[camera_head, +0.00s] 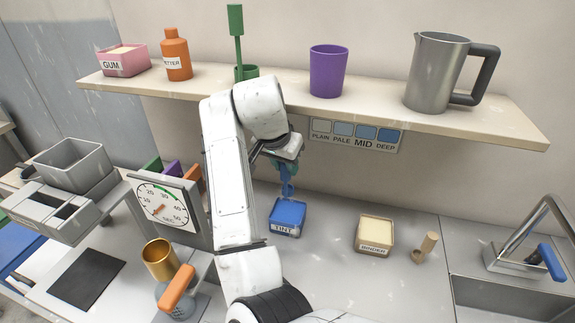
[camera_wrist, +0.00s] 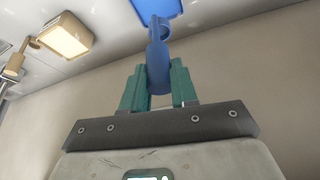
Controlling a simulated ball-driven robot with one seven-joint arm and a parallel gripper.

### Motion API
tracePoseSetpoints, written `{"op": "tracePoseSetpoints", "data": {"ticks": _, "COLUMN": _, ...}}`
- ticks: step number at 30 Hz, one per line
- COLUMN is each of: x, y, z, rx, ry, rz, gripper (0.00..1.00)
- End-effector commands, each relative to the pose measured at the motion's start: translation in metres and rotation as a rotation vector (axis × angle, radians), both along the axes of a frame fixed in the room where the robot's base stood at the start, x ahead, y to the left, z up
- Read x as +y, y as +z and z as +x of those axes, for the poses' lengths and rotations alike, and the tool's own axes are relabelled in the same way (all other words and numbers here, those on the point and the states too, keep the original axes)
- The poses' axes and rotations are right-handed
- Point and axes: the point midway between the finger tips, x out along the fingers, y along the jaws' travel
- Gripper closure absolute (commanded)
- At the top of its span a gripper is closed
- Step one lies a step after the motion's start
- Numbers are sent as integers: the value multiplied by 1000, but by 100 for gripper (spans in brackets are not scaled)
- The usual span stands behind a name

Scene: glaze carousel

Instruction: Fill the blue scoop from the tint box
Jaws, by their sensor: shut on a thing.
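The blue scoop (camera_head: 287,186) hangs from my gripper (camera_head: 283,166), handle up and bowl end down. In the wrist view, the teal fingers of my gripper (camera_wrist: 158,80) are shut on the handle of the blue scoop (camera_wrist: 158,58). The blue tint box (camera_head: 286,226), labelled TINT, stands on the grey counter right below the scoop. Part of the tint box (camera_wrist: 157,6) shows at the wrist view's top edge, close by the scoop's bowl.
The binder box (camera_head: 374,247) stands right of the tint box, with a wooden-handled scoop (camera_head: 427,246) beside it. A dial timer (camera_head: 162,208) stands left of my arm. A shelf (camera_head: 390,115) overhangs the back, holding a purple cup (camera_head: 328,72) and a metal jug (camera_head: 436,75).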

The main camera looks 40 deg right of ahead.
Motion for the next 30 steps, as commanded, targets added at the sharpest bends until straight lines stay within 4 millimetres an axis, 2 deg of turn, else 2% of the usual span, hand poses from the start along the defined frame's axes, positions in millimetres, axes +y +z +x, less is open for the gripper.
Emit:
{"op": "tracePoseSetpoints", "data": {"ticks": 8, "x": 0, "y": -22, "z": 0, "rx": 0, "ry": 0, "rz": 0, "gripper": 100}}
{"op": "tracePoseSetpoints", "data": {"ticks": 30, "x": 0, "y": -99, "z": -1, "rx": 2, "ry": 1, "rz": 0, "gripper": 100}}
